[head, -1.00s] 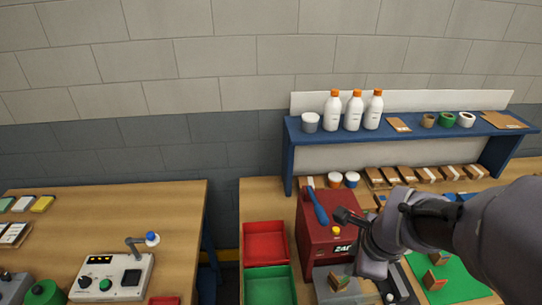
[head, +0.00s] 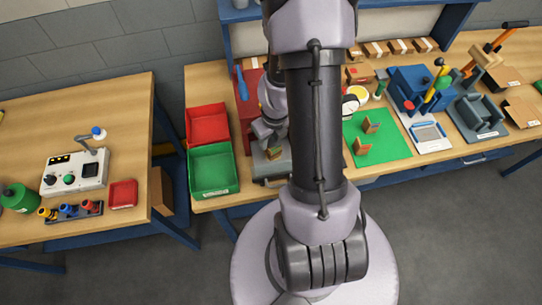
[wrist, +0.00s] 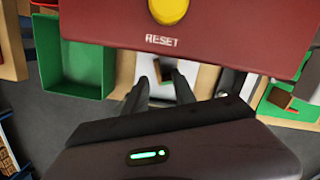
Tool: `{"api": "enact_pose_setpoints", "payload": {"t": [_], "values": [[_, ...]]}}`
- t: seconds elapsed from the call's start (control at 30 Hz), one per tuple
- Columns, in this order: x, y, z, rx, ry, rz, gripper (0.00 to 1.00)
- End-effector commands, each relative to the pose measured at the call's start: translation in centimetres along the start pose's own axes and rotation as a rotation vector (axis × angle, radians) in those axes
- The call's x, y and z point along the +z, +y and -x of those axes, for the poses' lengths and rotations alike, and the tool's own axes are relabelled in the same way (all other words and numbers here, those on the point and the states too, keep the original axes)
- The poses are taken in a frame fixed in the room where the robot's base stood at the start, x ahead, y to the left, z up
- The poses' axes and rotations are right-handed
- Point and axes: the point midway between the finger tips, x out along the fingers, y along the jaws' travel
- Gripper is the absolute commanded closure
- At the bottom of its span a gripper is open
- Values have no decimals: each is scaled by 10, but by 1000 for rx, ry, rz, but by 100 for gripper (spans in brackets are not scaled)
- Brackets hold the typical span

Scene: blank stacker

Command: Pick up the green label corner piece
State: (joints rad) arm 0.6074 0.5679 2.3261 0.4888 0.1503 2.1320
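A small brown corner piece with a greenish face (head: 273,153) sits on the grey bed of the red machine in the head view. I cannot read its label. In the wrist view the brown piece (wrist: 162,69) shows over a pale plate, just beyond and between my fingertips. My gripper (wrist: 160,82) is open with its two dark fingers apart; whether they are level with the piece is unclear. Two other brown corner pieces stand on the green mat: one farther back (head: 371,125) and one nearer (head: 361,147).
The red machine (wrist: 220,18) with its yellow RESET button (wrist: 169,8) stands close to my gripper. A red bin (head: 208,124) and a green bin (head: 214,170) are left of it. The green mat (head: 390,146) lies right. My arm hides part of the bench.

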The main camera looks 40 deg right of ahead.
Motion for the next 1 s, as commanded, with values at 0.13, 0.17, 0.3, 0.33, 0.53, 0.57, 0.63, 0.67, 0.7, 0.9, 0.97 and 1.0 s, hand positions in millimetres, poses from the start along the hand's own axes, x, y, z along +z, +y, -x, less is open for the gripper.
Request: {"api": "enact_pose_setpoints", "payload": {"t": [0.13,0.17,0.3,0.33,0.53,0.57,0.63,0.67,0.7,0.9,0.97,1.0], "values": [[-1,2,-20,0,0,2,68],[-2,3,-27,0,0,2,68],[-3,4,-55,1,1,1,68],[-2,4,-56,1,1,1,68],[-1,4,-51,1,0,2,72],[-1,4,-51,1,0,2,78],[-1,4,-51,1,0,2,92],[-1,4,-51,1,0,2,98],[-1,4,-51,1,0,2,100],[-1,4,-51,1,0,2,100],[-1,4,-51,1,0,2,100],[-1,4,-51,1,0,2,100]]}}
